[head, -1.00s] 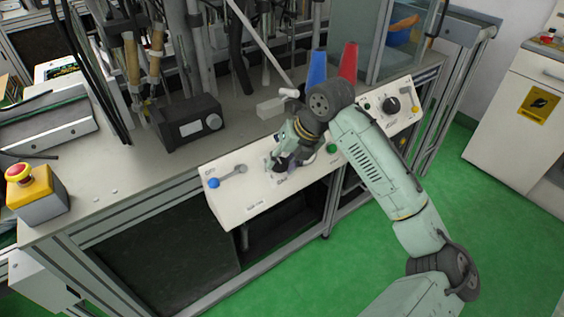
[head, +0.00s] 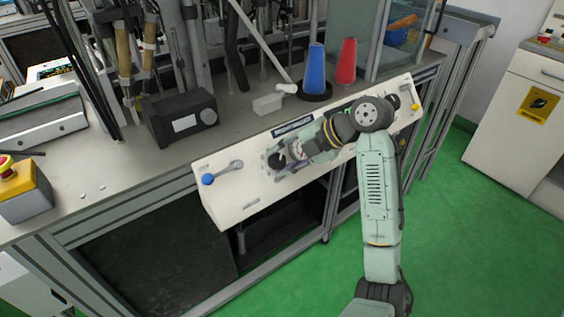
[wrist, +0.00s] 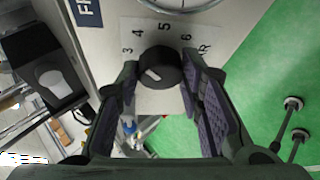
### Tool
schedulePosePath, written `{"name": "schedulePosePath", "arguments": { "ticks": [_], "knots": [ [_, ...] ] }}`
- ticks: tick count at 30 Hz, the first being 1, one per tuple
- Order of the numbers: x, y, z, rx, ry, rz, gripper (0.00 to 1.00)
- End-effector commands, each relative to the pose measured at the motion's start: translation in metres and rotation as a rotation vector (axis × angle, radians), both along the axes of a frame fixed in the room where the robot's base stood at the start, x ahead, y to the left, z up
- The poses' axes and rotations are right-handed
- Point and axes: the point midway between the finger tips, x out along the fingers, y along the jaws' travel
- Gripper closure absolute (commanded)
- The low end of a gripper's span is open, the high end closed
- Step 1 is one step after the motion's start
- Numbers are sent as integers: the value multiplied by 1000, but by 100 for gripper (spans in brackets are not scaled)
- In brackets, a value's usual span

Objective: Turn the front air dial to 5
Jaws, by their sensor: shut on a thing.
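The front air dial (wrist: 159,68) is a round black knob with a white mark, on a pale plate printed with 3, 4, 5, 6 and AIR in the wrist view. The white mark lies on the left part of the knob, toward the 3 side; its exact reading is hard to tell. My gripper (wrist: 158,78) has one finger on each side of the knob and is shut on it. In the head view my gripper (head: 281,158) is at the middle of the white sloped panel (head: 250,200), and it partly hides the dial.
A blue-ball lever (head: 207,179) is left of my gripper on the panel. Blue (head: 315,68) and red (head: 346,62) cones stand behind it. A black box with a dial (head: 182,120) and a yellow emergency-stop box (head: 22,190) are on the bench. Green floor is free in front.

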Motion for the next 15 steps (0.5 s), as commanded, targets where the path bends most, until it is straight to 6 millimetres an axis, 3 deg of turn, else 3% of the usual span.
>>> {"name": "schedulePosePath", "arguments": {
  "ticks": [15],
  "knots": [
    [-2,-3,-7,295,217,-308,94]
  ]
}}
